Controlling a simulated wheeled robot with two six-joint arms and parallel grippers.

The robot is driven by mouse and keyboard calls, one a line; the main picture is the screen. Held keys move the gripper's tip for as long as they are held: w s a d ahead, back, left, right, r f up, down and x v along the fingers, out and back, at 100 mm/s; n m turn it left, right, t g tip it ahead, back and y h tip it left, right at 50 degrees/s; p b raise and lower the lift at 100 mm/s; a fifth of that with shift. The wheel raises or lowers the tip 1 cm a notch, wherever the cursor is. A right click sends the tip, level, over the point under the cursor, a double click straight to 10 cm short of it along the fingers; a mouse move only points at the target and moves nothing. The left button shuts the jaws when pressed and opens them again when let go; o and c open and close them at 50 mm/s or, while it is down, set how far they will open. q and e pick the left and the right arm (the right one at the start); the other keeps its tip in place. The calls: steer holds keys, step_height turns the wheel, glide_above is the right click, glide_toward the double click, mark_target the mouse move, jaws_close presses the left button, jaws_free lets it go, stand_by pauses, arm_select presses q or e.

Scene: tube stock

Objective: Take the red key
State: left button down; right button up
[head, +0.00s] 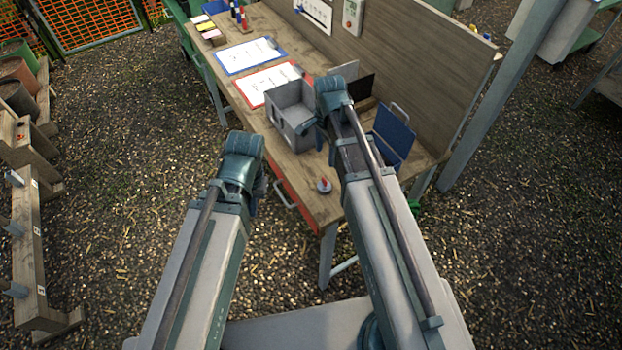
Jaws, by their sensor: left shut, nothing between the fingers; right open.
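A small red object with a pale grey part (324,185), which looks like the red key, lies on the near end of the wooden table (300,168). My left gripper (261,188) is shut and empty, left of the table's near edge and apart from the red object. It is mostly hidden behind its own arm. My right gripper (309,129) is open at the grey box (287,117), farther along the table than the red object. Its fingers are partly hidden by its wrist, and I cannot tell whether it touches the box.
A red drawer front with a handle (285,195) is under the table's edge. A blue holder (393,132) stands right of my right arm. Clipboards with a blue (250,56) and a red edge (268,84) lie farther back. A wooden panel (400,60) closes the right side.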

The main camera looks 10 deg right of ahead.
steer(key=b, duration=0.9)
glide_toward(324, 180)
steer(key=f, duration=0.5)
steer(key=shift+w+f, duration=0.1)
steer(key=shift+w, duration=0.2)
steer(key=f+b, duration=0.5)
steer(key=shift+s+d+f, duration=0.1)
steer(key=shift+s+d, duration=0.05)
steer(key=shift+s, duration=0.05)
jaws_close()
